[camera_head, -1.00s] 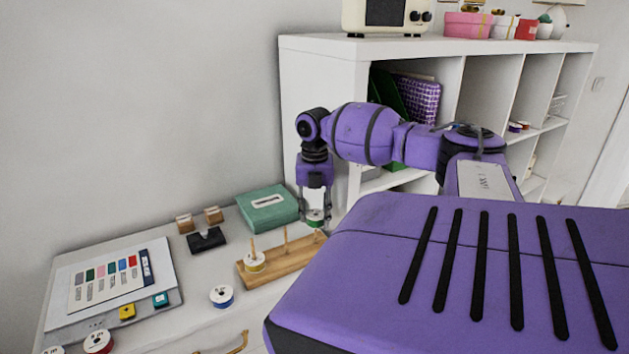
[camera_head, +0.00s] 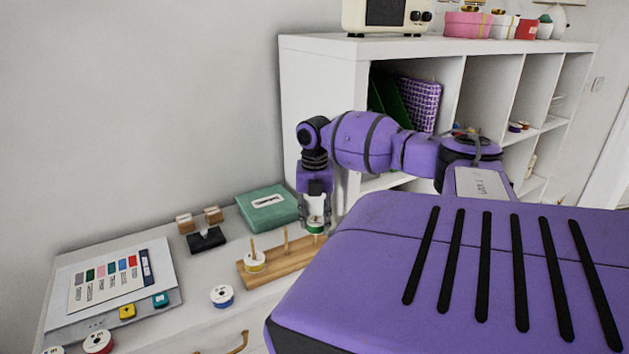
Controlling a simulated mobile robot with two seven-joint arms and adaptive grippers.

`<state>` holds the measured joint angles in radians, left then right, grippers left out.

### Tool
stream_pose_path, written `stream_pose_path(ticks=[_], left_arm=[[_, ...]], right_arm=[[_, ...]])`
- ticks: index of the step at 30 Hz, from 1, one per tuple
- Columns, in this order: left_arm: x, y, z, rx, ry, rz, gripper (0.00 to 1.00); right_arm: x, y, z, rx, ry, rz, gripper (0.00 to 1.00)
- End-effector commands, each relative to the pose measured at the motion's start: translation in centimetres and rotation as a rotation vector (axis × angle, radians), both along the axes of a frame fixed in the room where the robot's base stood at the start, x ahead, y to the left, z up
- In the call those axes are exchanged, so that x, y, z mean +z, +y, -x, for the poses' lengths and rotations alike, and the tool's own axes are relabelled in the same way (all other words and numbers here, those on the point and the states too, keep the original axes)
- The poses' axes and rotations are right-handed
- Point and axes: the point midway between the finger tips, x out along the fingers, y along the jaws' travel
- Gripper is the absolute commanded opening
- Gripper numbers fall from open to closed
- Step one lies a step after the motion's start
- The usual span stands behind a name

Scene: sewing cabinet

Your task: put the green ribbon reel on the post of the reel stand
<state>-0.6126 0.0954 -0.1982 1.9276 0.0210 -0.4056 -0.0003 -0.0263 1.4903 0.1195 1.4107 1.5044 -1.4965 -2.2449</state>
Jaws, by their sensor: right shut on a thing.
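The green ribbon reel (camera_head: 315,228) is white-faced with a green band. My right gripper (camera_head: 315,218) points down and is shut on it. The reel is at the right end of the wooden reel stand (camera_head: 275,268), where it hides any post beneath it. I cannot tell whether a post is inside the reel's hole. The stand's middle post (camera_head: 286,242) is bare. My left gripper is not in view.
A teal box (camera_head: 267,212) lies behind the stand. A black holder (camera_head: 207,240), a blue reel (camera_head: 222,297), a red reel (camera_head: 98,342) and a colour chart (camera_head: 110,285) lie to the left. A white shelf unit (camera_head: 320,110) stands behind my right arm.

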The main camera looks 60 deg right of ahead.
Motion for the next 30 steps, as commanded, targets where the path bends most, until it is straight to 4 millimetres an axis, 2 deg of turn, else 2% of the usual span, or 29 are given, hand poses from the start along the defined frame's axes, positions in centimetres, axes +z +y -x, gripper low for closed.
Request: stream_pose_path(ticks=[21,22,26,30], left_arm=[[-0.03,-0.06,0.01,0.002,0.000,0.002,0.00],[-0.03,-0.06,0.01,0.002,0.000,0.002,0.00],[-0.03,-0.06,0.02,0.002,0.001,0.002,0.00],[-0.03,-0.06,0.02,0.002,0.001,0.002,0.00]], right_arm=[[-0.90,0.00,0.01,0.000,0.001,0.000,0.16],[-0.90,0.00,0.01,0.000,0.000,0.000,0.40],[-0.90,0.00,0.01,0.000,0.000,0.000,0.57],[-0.90,0.00,0.01,0.000,0.000,0.000,0.58]])
